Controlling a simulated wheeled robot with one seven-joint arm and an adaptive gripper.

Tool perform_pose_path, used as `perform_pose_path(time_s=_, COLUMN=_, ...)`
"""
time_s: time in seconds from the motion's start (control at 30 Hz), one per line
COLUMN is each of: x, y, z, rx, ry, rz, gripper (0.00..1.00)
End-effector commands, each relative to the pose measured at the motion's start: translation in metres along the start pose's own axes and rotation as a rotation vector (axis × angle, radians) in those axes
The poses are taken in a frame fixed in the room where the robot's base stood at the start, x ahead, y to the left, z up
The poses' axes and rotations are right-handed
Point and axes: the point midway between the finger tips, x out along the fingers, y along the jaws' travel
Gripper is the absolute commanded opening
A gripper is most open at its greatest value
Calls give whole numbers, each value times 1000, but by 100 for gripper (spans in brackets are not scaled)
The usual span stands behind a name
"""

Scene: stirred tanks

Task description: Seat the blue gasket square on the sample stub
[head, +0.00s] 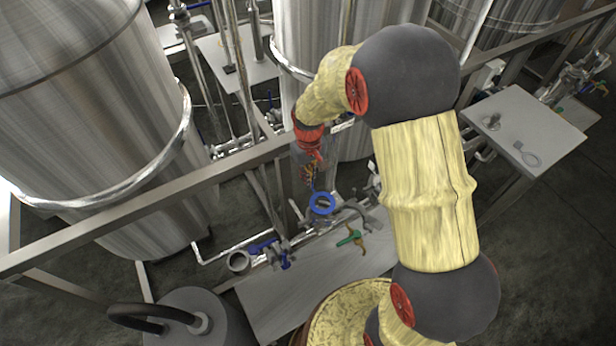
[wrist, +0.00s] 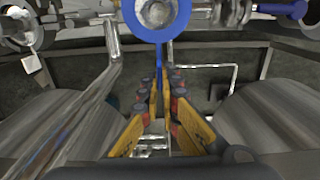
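The blue gasket (head: 312,204) is a ring below my gripper (head: 312,180) in the head view. In the wrist view the gasket (wrist: 157,36) is at the top centre, with a narrow blue tab running down between the fingertips. My gripper (wrist: 166,80) has its orange fingers drawn together on that tab. A round metal end, which looks like the sample stub (wrist: 156,12), shows through the ring. The ring overlaps it in this view; I cannot tell whether they touch. The stub's lower part is unclear in the head view.
Pipework with a blue-handled valve (head: 262,247) lies left of the gasket, and a green-handled valve (head: 350,239) lies right. A metal rail (head: 150,205) crosses in front of large steel tanks (head: 85,110). A side table (head: 525,125) stands at right.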

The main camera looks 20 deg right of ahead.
Motion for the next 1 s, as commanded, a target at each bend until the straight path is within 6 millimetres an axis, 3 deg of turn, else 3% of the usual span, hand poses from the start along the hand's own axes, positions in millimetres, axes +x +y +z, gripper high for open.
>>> perform_pose_path(time_s=0.2, x=-1, y=0, z=0, rx=0, ry=-2, rz=0, gripper=0)
perform_pose_path(time_s=1.0, x=58, y=0, z=0, rx=0, ry=-2, rz=0, gripper=0)
